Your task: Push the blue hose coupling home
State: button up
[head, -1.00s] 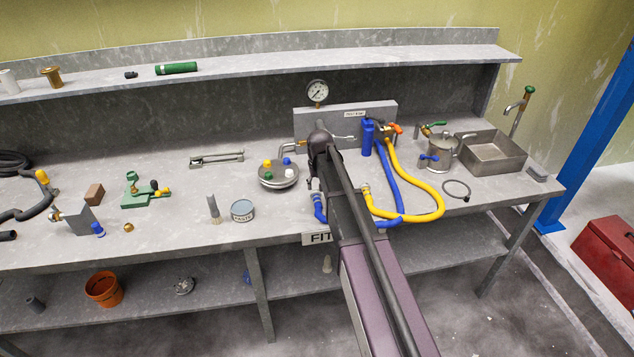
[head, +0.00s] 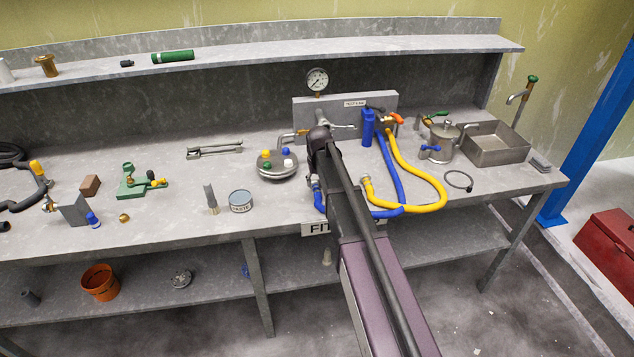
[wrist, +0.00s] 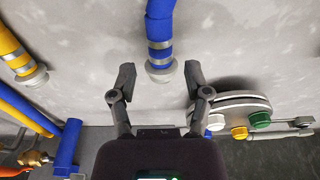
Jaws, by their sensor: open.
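The blue hose (head: 388,208) curves over the bench from the blue cylinder behind, and passes behind my arm. Its end shows just left of my arm (head: 318,198). In the wrist view the blue hose (wrist: 160,28) comes down from the top to its coupling, a pale metal end (wrist: 160,73) with a metal band above it. My gripper (wrist: 158,83) is open, with one finger on each side of the coupling and a gap to both. It holds nothing. In the head view my own arm hides the fingers and whatever the coupling faces.
A yellow hose (head: 432,206) loops right of my arm; its end (wrist: 32,75) shows left of my gripper. A round metal lid with coloured knobs (head: 277,172) stands close left of my arm; a paste tin (head: 241,202) is further left. A gauge panel (head: 420,100) stands behind.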

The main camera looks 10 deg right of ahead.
aim_at(317, 188)
jog(key=shift+w+f+b, duration=0.2)
jog(key=shift+f+b, duration=0.75)
jog(key=shift+f, duration=0.2)
jog(key=shift+w+f+b, duration=0.15)
jog(key=shift+f+b, duration=0.8)
jog(key=shift+f, duration=0.2)
jog(key=shift+r, duration=0.2)
jog(key=c, duration=0.4)
grip_shut()
jog(key=shift+r+p, duration=2.5)
jog(key=shift+p, duration=0.2)
